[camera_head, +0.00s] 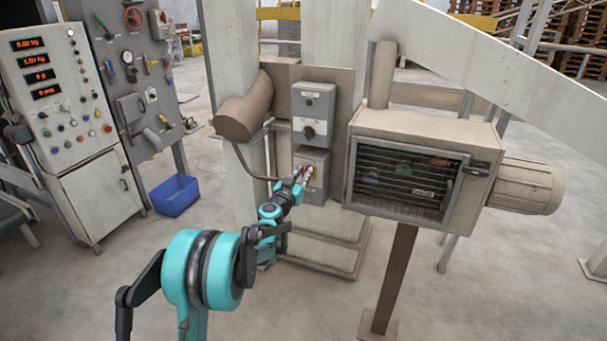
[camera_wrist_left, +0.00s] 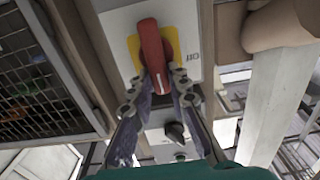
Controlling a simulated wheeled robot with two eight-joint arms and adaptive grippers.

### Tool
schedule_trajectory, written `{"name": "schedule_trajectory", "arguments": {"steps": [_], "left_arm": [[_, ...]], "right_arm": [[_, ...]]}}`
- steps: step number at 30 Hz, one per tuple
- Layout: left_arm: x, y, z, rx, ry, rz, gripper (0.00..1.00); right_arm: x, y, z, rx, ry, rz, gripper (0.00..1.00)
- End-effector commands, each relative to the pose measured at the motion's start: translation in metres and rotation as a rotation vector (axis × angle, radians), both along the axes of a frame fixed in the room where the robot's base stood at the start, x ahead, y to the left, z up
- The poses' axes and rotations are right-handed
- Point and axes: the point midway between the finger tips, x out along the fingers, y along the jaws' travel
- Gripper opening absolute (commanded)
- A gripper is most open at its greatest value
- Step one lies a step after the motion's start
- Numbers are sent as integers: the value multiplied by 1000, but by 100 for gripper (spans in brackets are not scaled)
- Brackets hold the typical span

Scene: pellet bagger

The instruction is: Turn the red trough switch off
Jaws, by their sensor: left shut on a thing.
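The red trough switch (camera_wrist_left: 152,50) is a red handle on a yellow plate (camera_wrist_left: 173,20), fixed to a light grey box. In the left wrist view the handle stands near vertical, leaning slightly. Lettering that looks like an upside-down "Off" is beside the plate. My left gripper (camera_wrist_left: 160,85) is shut on the handle's near end, one finger on each side. In the head view my left gripper (camera_head: 301,174) reaches the lower grey box (camera_head: 318,160) and largely hides the switch. My right gripper is in neither view.
Above is another grey box (camera_head: 313,110) with a black knob. To the right is a beige housing (camera_head: 425,125) with a barred front; to the left, a brown cylinder (camera_head: 245,108). A control cabinet (camera_head: 75,120) and blue bin (camera_head: 175,195) stand farther left.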

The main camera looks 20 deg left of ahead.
Motion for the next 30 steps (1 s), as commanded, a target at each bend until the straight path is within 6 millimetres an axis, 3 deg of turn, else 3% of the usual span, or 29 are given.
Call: {"name": "schedule_trajectory", "arguments": {"steps": [11, 30], "left_arm": [[1, 4, 0, -155, 0, 1, 0], [1, 15, -5, -749, 0, 0, 0]], "right_arm": [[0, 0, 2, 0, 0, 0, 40], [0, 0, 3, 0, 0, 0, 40]]}}
